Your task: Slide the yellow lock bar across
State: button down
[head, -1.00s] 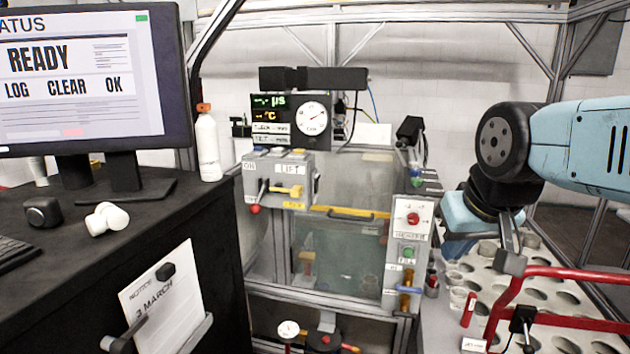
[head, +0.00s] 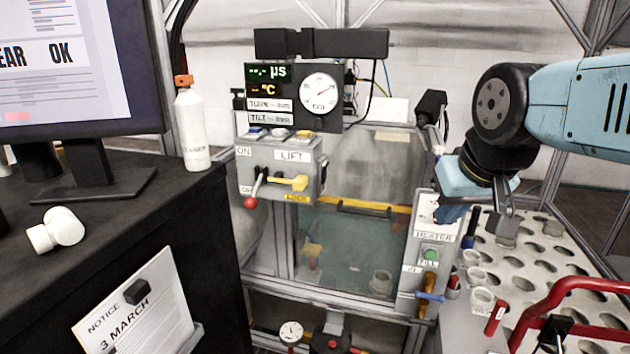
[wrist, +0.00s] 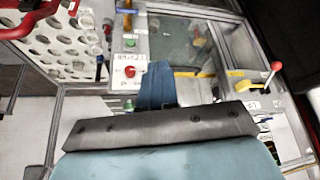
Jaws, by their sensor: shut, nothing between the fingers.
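The yellow lock bar (head: 288,182) sits on the front of the grey LIFT box (head: 295,157), above a yellow LOCK label. It lies roughly level, beside a lever with a red knob (head: 251,202). In the wrist view the yellow bar (wrist: 249,85) is at the right, near the red-knobbed lever (wrist: 276,67). My gripper (head: 449,214) is shut and empty, in front of the HEATER panel and well to the right of the bar. In the wrist view its blue fingers (wrist: 158,72) point up the picture, apart from the bar.
The HEATER panel (head: 420,255) stands right of the tank. A perforated white rack (head: 550,260) and red tubing (head: 570,290) are at right. A black desk (head: 150,225) with a monitor is at left.

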jog(key=m+g+y, duration=0.2)
jog(key=m+y, duration=0.2)
jog(key=y, duration=0.5)
send_near(303, 190)
jog(key=shift+x, duration=2.95)
jog(key=shift+w, duration=0.2)
